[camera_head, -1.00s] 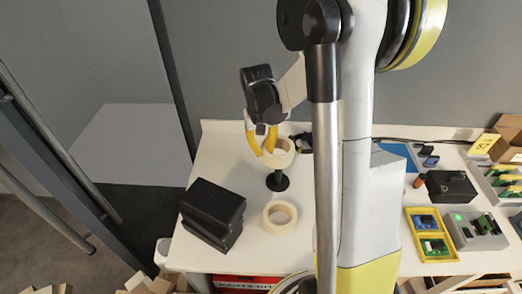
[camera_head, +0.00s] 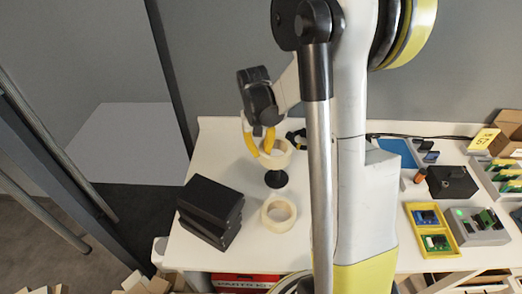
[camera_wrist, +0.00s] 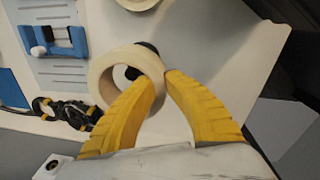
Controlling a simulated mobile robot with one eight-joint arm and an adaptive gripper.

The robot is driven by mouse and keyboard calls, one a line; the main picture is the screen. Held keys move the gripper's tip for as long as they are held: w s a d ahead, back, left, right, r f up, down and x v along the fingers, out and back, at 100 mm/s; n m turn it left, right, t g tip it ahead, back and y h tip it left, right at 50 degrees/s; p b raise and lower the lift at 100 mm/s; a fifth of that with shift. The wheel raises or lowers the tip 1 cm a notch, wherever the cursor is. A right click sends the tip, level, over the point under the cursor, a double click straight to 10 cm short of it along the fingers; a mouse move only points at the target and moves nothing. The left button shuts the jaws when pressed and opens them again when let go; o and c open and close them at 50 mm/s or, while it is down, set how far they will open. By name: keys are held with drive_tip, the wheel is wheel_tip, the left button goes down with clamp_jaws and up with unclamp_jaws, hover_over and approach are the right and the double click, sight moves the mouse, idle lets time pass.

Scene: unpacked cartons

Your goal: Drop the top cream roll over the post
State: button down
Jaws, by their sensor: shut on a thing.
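My gripper (camera_wrist: 162,78) is shut on the wall of a cream roll (camera_wrist: 104,82), with the wall pinched between its yellow fingertips. The held roll (camera_head: 281,160) is above the round black base of the post (camera_head: 277,180) in the head view. In the wrist view, a dark part of the post (camera_wrist: 132,73) shows through the roll's hole, and more black shows behind its far rim. I cannot tell whether the post's tip is inside the hole. A second cream roll (camera_head: 267,220) lies flat on the table in front of the post.
A stack of black boxes (camera_head: 210,208) stands left of the second roll. On the right are a yellow tray (camera_head: 411,222), a grey device (camera_head: 478,236) and a black box (camera_head: 452,183). A black and yellow cable-like item (camera_wrist: 68,112) lies near the post. White table (camera_head: 225,150) is clear behind the boxes.

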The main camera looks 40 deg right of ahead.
sight(261, 159)
drive_tip(key=shift+f, duration=0.1)
drive_tip(key=shift+f+b, duration=1.85)
drive_tip(key=shift+f, duration=0.3)
drive_tip(key=c, duration=1)
unclamp_jaws()
drive_tip(key=shift+r, duration=0.1)
drive_tip(key=shift+r+p, duration=3.05)
drive_tip(key=shift+r, duration=1.05)
drive_tip(key=shift+f, duration=0.1)
